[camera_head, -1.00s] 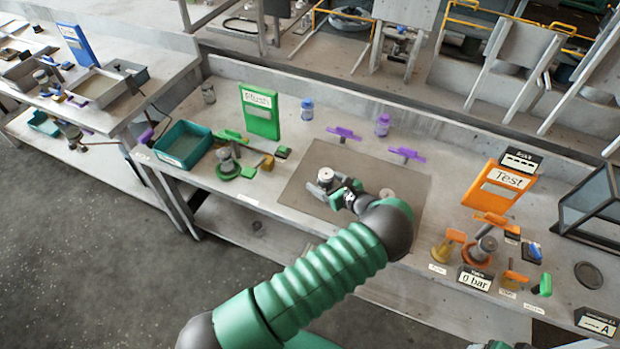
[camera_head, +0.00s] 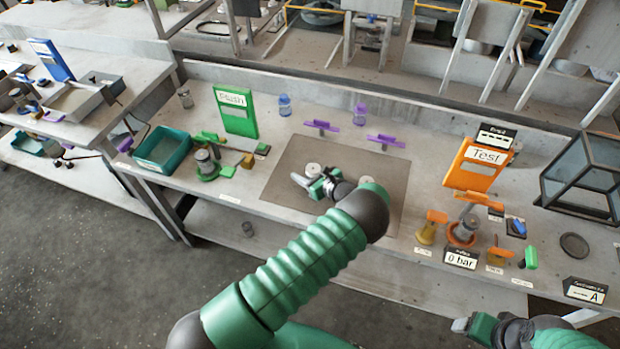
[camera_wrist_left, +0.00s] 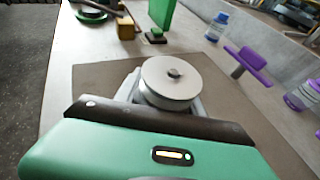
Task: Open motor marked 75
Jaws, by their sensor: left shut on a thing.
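A round, pale metal motor (camera_head: 313,169) with a flat top stands on the brown mat (camera_head: 284,198). In the left wrist view the motor (camera_wrist_left: 172,80) sits between my fingers, with a small dark knob at the centre of its top. My left gripper (camera_head: 303,180) is shut on it, low over the mat. No number 75 is readable. My right gripper (camera_head: 462,325) shows at the bottom right, away from the bench; its jaw opening is unclear.
A teal bin (camera_head: 161,150) and a green board (camera_head: 236,112) stand left of the mat. Purple-handled fixtures (camera_head: 320,126) are behind it. An orange Test board (camera_head: 478,165), valves (camera_head: 463,232) and a glass case (camera_head: 585,175) are on the right.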

